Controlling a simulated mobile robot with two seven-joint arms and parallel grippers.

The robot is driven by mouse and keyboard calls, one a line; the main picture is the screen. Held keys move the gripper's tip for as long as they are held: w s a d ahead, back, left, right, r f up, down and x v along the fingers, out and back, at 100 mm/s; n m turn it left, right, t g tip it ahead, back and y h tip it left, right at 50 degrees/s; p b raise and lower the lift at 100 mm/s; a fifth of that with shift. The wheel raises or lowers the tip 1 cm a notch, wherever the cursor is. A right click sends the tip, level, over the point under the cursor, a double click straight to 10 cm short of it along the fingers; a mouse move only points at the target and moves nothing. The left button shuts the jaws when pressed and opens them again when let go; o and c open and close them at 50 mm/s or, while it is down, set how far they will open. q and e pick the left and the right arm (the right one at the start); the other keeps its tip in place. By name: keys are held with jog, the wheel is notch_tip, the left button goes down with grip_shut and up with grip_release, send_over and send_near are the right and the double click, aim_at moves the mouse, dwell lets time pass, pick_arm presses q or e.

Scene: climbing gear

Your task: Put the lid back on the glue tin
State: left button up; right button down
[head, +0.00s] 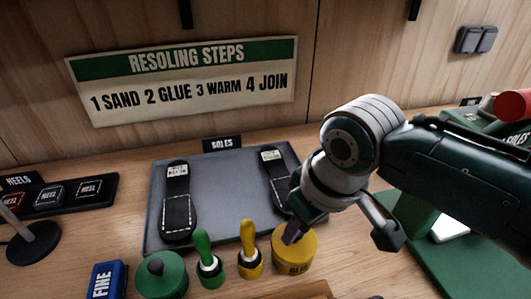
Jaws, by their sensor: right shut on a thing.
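The yellow glue tin (299,268) stands on the bench in front of the grey tray, its label partly readable. My right gripper (292,232) is directly over the tin's top, pointing down, with its fingertips at the middle. It is shut on the lid (307,243), a yellow disc that appears to lie on or just above the tin's rim. I cannot tell whether it is fully seated. The fingers hide the lid's grip and part of its top. My left gripper is not in view.
A yellow-handled tool (250,255), a green-handled tool (207,262) and a green tin (162,276) stand left of the glue tin. A blue FINE block (107,281) is further left. The grey tray (220,190) behind holds two soles. A green machine base (440,262) is at right.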

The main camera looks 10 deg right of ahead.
dwell(0.6)
jog(key=c, duration=0.6)
grip_release()
jog(key=shift+o, duration=0.3)
jog(key=o, duration=0.4)
